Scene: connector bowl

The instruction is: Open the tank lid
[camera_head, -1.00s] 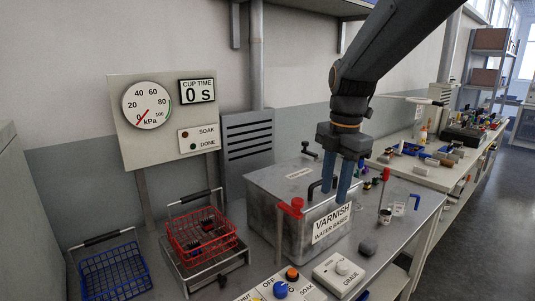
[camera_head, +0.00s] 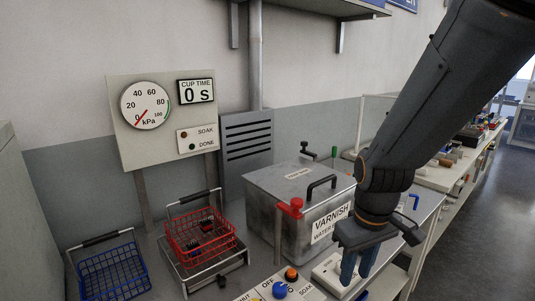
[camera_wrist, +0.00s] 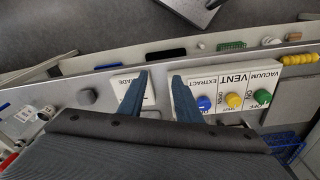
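The metal varnish tank (camera_head: 262,212) stands on the bench, with a "VARNISH WATER BASED" label on its front. Its grey lid (camera_head: 280,186) lies flat on top, shut. A dark bar handle (camera_head: 322,181) stands up near the lid's front right edge. My gripper (camera_head: 355,278) points down in front and to the right of the tank, over the front panels, apart from the handle. In the wrist view my gripper (camera_wrist: 159,76) has its two blue fingers spread with nothing between them. The tank is not seen clearly in the wrist view.
A red-handled post (camera_head: 292,208) stands at the tank's front left. A red basket (camera_head: 198,238) and a blue basket (camera_head: 115,275) sit to the left. Control panels with knobs (camera_head: 280,289) line the front edge. The space above the lid is clear.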

